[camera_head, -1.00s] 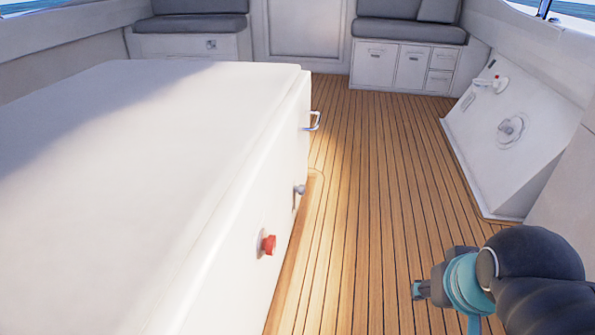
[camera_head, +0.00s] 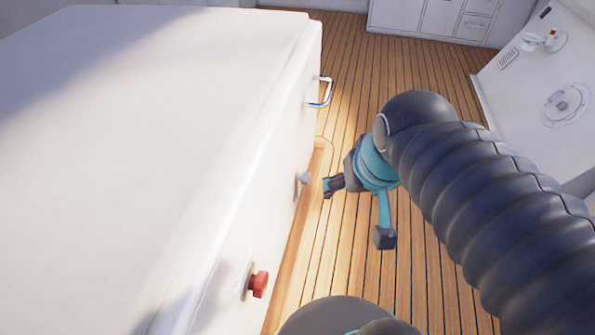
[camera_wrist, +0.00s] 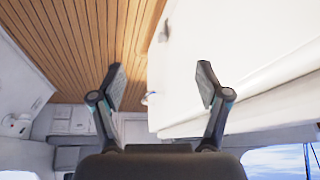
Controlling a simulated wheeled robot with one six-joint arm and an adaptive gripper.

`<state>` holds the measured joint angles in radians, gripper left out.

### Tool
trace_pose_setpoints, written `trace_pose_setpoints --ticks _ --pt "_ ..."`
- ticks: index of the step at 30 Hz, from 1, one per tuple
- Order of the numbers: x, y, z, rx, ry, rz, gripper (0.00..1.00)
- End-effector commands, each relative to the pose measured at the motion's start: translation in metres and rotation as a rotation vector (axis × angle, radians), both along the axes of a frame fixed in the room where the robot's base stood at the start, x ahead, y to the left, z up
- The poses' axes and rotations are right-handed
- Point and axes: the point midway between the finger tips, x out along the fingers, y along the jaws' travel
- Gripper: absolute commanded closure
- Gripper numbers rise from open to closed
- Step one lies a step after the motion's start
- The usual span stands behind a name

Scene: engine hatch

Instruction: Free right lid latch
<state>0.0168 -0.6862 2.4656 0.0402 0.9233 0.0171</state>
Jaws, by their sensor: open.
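The white engine hatch box (camera_head: 150,120) fills the left of the head view. A small grey metal latch (camera_head: 303,182) sits on its right side face, between a chrome handle (camera_head: 322,92) and a red knob (camera_head: 260,284). My gripper (camera_head: 331,187) is just right of the latch in the picture, pointing at the box side and apparently not touching it. In the wrist view my gripper (camera_wrist: 162,72) has its fingers wide apart with nothing held between them. The box (camera_wrist: 240,75) is on the right there, tilted and upside down.
Plank floor (camera_head: 345,60) runs along the box's right side and is clear. A white side console (camera_head: 550,85) stands at the right, with cabinets (camera_head: 435,18) at the back. My arm covers much of the floor at lower right.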

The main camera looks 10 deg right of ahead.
Motion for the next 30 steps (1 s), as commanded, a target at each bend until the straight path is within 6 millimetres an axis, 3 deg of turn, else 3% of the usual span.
trace_pose_setpoints --ticks 17,30 --pt "0.101 0.016 -0.034 0.376 0.389 -0.288 0.25" --pt "0.190 0.007 -0.090 0.694 0.659 -0.525 0.25"
